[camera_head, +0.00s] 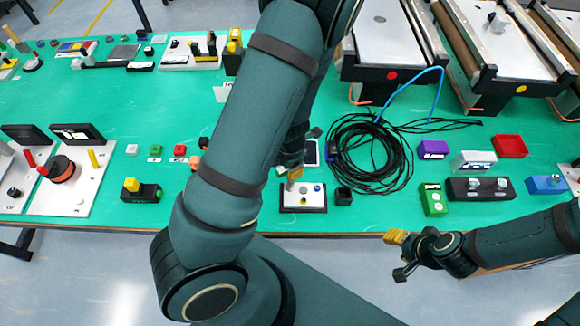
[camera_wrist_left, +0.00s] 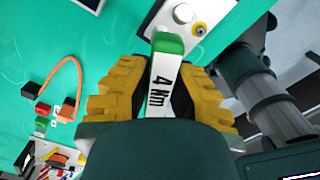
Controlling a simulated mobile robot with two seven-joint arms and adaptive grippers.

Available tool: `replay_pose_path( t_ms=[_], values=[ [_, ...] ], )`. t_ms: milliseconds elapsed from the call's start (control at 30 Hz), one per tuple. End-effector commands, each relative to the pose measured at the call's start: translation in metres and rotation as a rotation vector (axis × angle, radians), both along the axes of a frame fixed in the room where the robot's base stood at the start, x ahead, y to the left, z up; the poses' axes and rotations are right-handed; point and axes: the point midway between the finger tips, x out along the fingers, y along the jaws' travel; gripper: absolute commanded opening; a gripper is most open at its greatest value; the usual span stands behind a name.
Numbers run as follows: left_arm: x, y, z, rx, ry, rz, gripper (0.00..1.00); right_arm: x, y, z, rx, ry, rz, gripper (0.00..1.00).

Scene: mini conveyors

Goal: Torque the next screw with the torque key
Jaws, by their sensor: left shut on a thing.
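My left gripper (camera_head: 292,170) is over the near table edge, partly hidden by my arm in the head view. In the left wrist view its yellow ridged fingers (camera_wrist_left: 160,95) are shut on the torque key (camera_wrist_left: 161,88), white with "4 Nm" in black and a green end. The green end overlaps a small white plate (camera_wrist_left: 218,12) in that view; I cannot tell whether it touches a screw. My right gripper (camera_head: 402,255) is open and empty off the front edge.
A coiled black cable (camera_head: 370,155) lies right of the plate, with a small black box (camera_head: 343,196) close by. Green (camera_head: 433,199), purple (camera_head: 432,149) and red (camera_head: 510,146) boxes stand farther right. Conveyors (camera_head: 390,45) stand behind.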

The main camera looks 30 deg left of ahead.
Motion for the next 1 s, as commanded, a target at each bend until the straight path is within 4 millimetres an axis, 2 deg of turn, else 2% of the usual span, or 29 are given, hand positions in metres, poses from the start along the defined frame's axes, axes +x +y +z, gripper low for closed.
replay_pose_path(
  t_ms=[133, 233, 900, 1000],
  values=[
    [0.0002, 0.0, -0.0002, -0.001, -0.001, -0.045, 0.0, 0.0, -0.0001, -0.0007, 0.0, 0.0, 0.0, 0.47],
    [0.0002, -0.0005, -0.0004, -0.002, -0.002, -0.208, 0.0, 0.0, 0.0, -0.002, 0.0, 0.0, 0.0, 0.47],
    [-0.0004, -0.0006, 0.0, 0.0, -0.003, -1.716, 0.0, 0.0, 0.0, -0.004, 0.0, 0.0, 0.0, 0.47],
    [-0.0007, -0.0003, -0.0002, 0.001, -0.002, -1.893, 0.0, 0.0, 0.0, -0.0047, 0.0, 0.0, 0.0, 0.47]
  ],
)
